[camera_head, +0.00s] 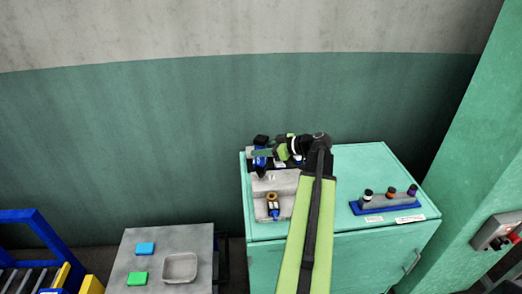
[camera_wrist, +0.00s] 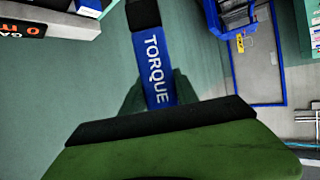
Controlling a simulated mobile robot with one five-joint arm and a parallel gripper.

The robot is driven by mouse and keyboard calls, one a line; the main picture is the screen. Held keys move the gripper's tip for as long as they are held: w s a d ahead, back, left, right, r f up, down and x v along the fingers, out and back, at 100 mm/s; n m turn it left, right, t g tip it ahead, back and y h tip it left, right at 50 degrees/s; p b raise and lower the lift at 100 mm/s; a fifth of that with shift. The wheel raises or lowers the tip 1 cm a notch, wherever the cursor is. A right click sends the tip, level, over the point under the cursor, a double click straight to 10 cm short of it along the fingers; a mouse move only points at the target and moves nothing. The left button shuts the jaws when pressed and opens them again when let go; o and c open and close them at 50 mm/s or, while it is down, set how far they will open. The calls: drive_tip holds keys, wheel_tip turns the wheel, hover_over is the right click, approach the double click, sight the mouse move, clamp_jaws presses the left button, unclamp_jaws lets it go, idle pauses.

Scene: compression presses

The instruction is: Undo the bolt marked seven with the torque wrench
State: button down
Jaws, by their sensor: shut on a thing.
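My gripper (camera_head: 264,153) is at the back left of the green cabinet top in the head view, shut on the blue torque wrench (camera_head: 259,163). In the wrist view the wrench (camera_wrist: 156,62) has white lettering TORQUE on its blue grip and a black part above it. It lies between my green fingers. Its working end is not clear. I cannot make out a bolt marked seven in either view.
A grey stepped holder (camera_head: 283,181) with a small blue and brown item (camera_head: 273,206) stands below my gripper. A blue rack (camera_head: 386,205) with several colour-banded posts is at the right. A grey table (camera_head: 190,239) with a tray (camera_head: 180,268) stands lower left.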

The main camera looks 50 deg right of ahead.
sight(266, 139)
drive_tip(key=shift+r+p, duration=1.9)
drive_tip(key=shift+r, duration=0.25)
